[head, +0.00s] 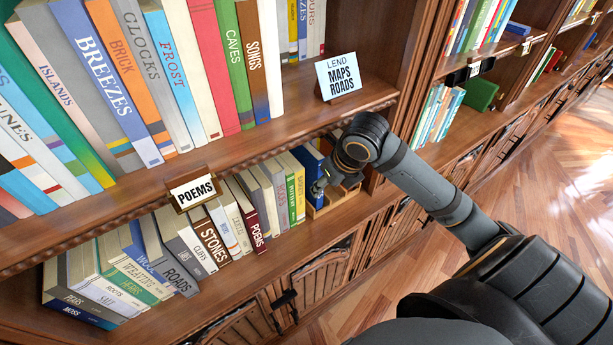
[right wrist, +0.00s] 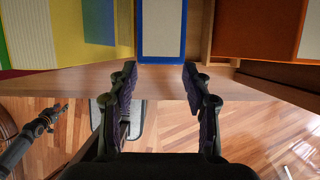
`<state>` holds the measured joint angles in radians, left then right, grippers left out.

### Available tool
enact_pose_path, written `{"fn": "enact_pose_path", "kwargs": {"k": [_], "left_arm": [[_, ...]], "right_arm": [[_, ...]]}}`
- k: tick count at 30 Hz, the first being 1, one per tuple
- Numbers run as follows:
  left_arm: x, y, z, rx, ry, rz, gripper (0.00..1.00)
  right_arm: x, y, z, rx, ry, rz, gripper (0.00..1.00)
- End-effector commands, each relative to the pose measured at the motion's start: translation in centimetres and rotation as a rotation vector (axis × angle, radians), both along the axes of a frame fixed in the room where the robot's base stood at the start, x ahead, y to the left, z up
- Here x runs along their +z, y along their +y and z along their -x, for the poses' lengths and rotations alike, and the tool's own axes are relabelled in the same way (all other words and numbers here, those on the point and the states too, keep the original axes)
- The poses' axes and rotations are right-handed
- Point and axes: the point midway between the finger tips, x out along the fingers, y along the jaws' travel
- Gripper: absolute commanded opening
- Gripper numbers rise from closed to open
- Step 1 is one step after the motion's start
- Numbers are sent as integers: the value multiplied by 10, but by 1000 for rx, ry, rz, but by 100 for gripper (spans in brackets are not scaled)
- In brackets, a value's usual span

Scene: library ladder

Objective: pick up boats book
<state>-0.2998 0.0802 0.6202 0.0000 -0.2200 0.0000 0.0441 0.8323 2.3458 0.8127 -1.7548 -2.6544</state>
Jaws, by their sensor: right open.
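A blue book (head: 308,160) stands at the right end of the lower shelf's row. No title can be read on it, so I cannot tell if it is the boats book. My right gripper (head: 321,186) is at that end of the row, in front of the blue book. In the right wrist view, a book with blue covers and a pale middle (right wrist: 162,28) lies beyond the open right fingers (right wrist: 160,72), in line with the gap between them. The gap looks empty. A dark arm, which seems to be my left one, shows at the left; its gripper is too small to read.
A yellow book (head: 297,187) and several other books stand left of the blue one. A wooden holder (head: 335,203) is beside it. The upper shelf (head: 270,140) is close above, with a LEND MAPS ROADS card (head: 339,76). Open floor (head: 545,135) lies at the right.

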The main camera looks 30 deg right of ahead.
Motion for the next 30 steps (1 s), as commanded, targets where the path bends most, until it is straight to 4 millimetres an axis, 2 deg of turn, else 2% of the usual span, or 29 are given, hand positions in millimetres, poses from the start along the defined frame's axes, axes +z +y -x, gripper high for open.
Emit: {"fn": "enact_pose_path", "kwargs": {"k": [1,7,30], "left_arm": [[-22,0,0,0,0,0,40],[-47,0,0,0,1,0,40],[-48,0,0,0,0,0,40]], "right_arm": [[-20,2,-3,-2,0,-8,49],[-41,2,-13,-2,0,-4,49],[-45,1,-15,-1,2,-1,49]]}}
